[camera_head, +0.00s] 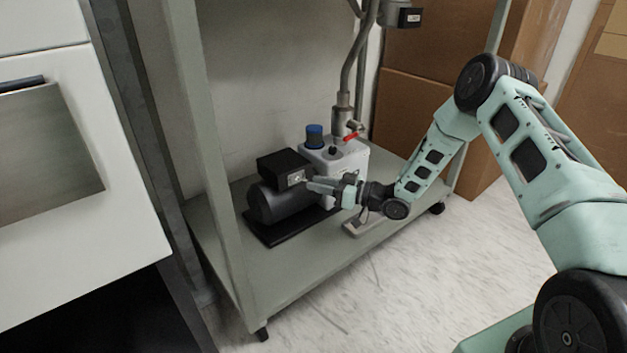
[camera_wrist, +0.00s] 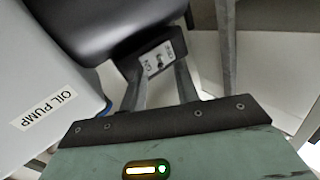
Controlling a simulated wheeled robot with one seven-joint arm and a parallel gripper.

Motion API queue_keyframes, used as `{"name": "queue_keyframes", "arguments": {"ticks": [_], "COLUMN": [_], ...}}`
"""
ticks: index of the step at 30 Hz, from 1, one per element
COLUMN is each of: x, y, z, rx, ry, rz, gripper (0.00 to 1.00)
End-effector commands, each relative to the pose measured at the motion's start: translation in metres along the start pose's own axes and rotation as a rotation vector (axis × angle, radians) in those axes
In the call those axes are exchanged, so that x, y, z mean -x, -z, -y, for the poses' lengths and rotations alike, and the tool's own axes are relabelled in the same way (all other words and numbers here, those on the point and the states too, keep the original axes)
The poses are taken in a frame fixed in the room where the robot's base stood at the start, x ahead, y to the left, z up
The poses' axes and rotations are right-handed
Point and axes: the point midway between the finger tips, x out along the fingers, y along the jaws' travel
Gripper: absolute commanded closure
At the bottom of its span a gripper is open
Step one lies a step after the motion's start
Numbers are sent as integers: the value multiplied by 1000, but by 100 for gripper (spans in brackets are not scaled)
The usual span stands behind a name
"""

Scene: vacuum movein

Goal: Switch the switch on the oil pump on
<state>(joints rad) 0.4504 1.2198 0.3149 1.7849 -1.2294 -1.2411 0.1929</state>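The oil pump is a black motor (camera_head: 275,203) joined to a white housing (camera_head: 350,160), standing on the cart's lower shelf. The wrist view shows the white housing with an "OIL PUMP" label (camera_wrist: 48,108). A black box on top of the motor carries a small light switch plate (camera_head: 295,177), which also shows in the wrist view (camera_wrist: 158,58). I cannot tell the switch position. My gripper (camera_head: 310,184) is at the plate's right side in the head view. In the wrist view my gripper (camera_wrist: 160,70) has its fingers apart, with the plate showing between them. Contact is unclear.
The grey cart's shelf (camera_head: 285,280) and front post (camera_head: 220,170) border the pump. A metal pipe (camera_head: 343,98) and red-handled valve (camera_head: 350,137) rise beside it. A white cabinet (camera_head: 75,190) stands left; cardboard boxes (camera_head: 430,110) are behind. Floor in front is clear.

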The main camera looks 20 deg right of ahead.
Motion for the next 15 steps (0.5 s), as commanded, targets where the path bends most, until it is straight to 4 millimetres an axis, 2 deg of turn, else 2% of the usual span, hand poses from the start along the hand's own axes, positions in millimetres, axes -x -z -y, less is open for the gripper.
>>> {"name": "queue_keyframes", "arguments": {"ticks": [5,15], "x": [41,118], "y": [6,4], "z": [1,0], "rx": [-3,-2], "ry": [-4,-3], "rz": [0,0], "gripper": [69,69]}}
